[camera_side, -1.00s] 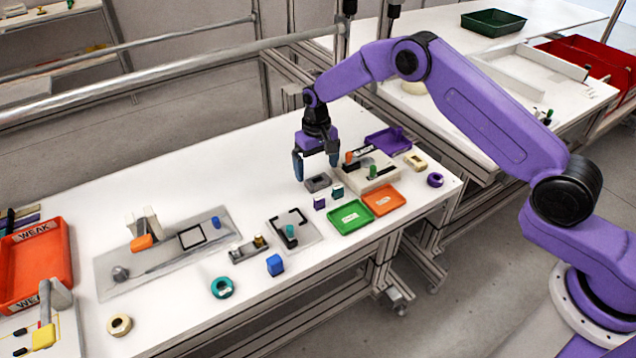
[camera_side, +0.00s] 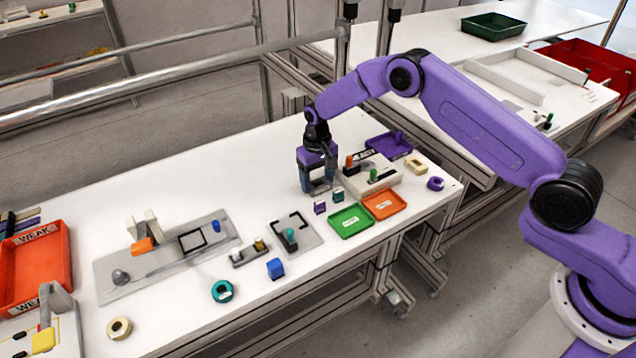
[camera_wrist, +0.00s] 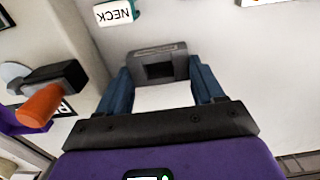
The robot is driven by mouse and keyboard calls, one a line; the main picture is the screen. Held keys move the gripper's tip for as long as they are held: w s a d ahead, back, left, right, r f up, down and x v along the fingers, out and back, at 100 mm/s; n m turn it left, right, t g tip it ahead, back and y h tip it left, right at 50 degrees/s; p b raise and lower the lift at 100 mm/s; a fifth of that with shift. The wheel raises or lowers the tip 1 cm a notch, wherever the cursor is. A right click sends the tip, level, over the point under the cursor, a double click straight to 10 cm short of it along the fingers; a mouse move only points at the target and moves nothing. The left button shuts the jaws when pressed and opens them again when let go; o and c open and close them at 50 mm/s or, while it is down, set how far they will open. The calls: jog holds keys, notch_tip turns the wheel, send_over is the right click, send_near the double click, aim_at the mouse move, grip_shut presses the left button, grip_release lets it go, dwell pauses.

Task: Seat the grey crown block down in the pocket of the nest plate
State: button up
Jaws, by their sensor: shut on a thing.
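The grey crown block (camera_wrist: 158,52) shows in the wrist view between my blue fingers, with a dark square recess in its face. My gripper (camera_wrist: 160,68) is shut on it, one finger at each side. In the side view my gripper (camera_side: 318,187) is low at the table, and its fingers largely hide the block. A long grey plate (camera_side: 120,262) lies at the left with a black-outlined square, which looks like the nest plate's pocket. A smaller grey plate (camera_side: 306,239) with black corner marks lies nearer. I cannot tell for certain which is the nest plate.
Small purple (camera_side: 320,207) and teal (camera_side: 338,196) blocks stand just in front of my gripper. A pale fixture (camera_side: 385,184) with orange and green pegs is close at its right. Green (camera_side: 351,220) and orange (camera_side: 384,204) trays lie nearby.

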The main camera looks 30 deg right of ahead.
jog(key=shift+r, duration=0.1)
jog(key=shift+r, duration=0.2)
notch_tip(320, 180, up, 3)
jog(key=shift+s, duration=0.15)
jog(key=s+d+r, duration=0.3)
jog(key=s+r, duration=0.6)
jog(key=s, duration=0.4)
jog(key=s+d, duration=1)
jog(key=d, duration=0.2)
jog(key=w+a, duration=0.9)
jog(key=a, duration=0.2)
jog(key=shift+w+a+r, duration=0.2)
jog(key=shift+w+a, duration=0.15)
